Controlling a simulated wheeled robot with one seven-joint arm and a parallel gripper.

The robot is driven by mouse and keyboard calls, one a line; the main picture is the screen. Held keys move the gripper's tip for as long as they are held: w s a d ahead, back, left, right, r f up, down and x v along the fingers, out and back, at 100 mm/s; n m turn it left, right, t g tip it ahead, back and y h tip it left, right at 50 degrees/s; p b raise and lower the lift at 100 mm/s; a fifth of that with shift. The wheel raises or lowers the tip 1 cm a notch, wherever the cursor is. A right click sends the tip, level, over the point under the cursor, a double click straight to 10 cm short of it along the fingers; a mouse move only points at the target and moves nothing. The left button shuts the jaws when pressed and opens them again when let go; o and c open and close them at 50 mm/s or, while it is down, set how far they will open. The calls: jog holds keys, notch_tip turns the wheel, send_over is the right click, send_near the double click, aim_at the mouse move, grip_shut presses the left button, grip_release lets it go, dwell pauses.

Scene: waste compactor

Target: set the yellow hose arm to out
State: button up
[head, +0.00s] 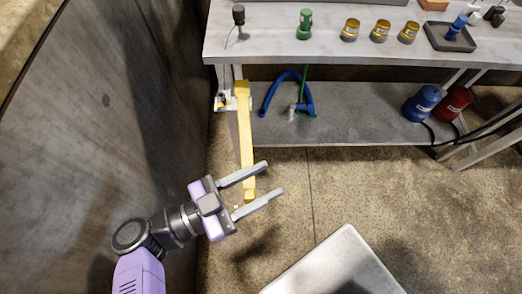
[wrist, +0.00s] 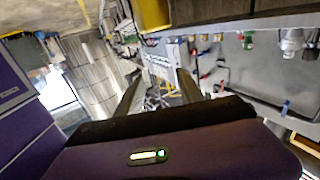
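The yellow hose arm (head: 245,130) is a long flat bar hinged at a white bracket (head: 226,102) by the workbench's left end. It points toward the camera, and its free end lies in the picture between the fingers of my gripper (head: 274,180). My gripper is open, with its two grey fingers pointing right. One finger overlaps the bar in the head view; I cannot tell whether they touch. In the wrist view the fingers (wrist: 157,88) are spread with nothing seen gripped. A yellow piece (wrist: 152,14) shows at the top there; I cannot tell if it is the hose arm.
A dark wall (head: 90,130) stands close on the left. The workbench (head: 275,45) holds jars and bottles; its lower shelf (head: 360,120) holds a blue hose (head: 265,98) and canisters. A pale box-like surface (head: 335,265) is at bottom right. Floor right of my gripper is clear.

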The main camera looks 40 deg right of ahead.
notch_tip(320, 180, up, 12)
jog(key=p, duration=0.1)
jog(key=shift+f, duration=0.1)
dwell(0.6)
